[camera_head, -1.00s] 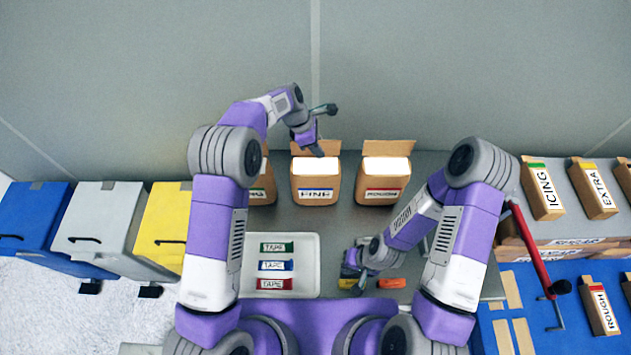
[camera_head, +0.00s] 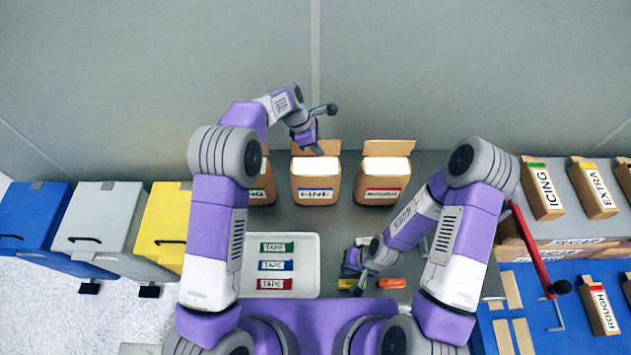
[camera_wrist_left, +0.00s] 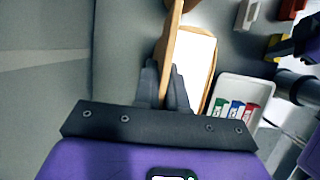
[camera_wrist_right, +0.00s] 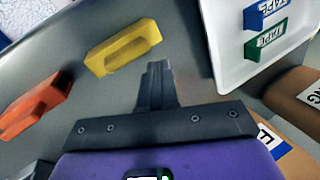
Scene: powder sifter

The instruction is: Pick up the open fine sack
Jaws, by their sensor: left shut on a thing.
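The open fine sack (camera_head: 315,180) is a brown box-like sack with a blue-edged FINE label and white contents at its top. It stands upright on the grey table, in the middle of a row of sacks. My left gripper (camera_head: 318,151) is at its raised back flap. In the left wrist view my left gripper (camera_wrist_left: 166,75) is shut on the brown flap of the fine sack (camera_wrist_left: 196,65), whose white top shows beside the fingers. My right gripper (camera_head: 352,270) is low over the front of the table, empty, its fingers (camera_wrist_right: 156,72) together.
A sack with a red label (camera_head: 383,181) stands close on the right; a green-labelled sack (camera_head: 263,183) is partly hidden on the left. A white tray (camera_head: 311,245) holds tape pieces. A yellow block (camera_wrist_right: 123,47) and an orange block (camera_wrist_right: 32,105) lie near my right gripper.

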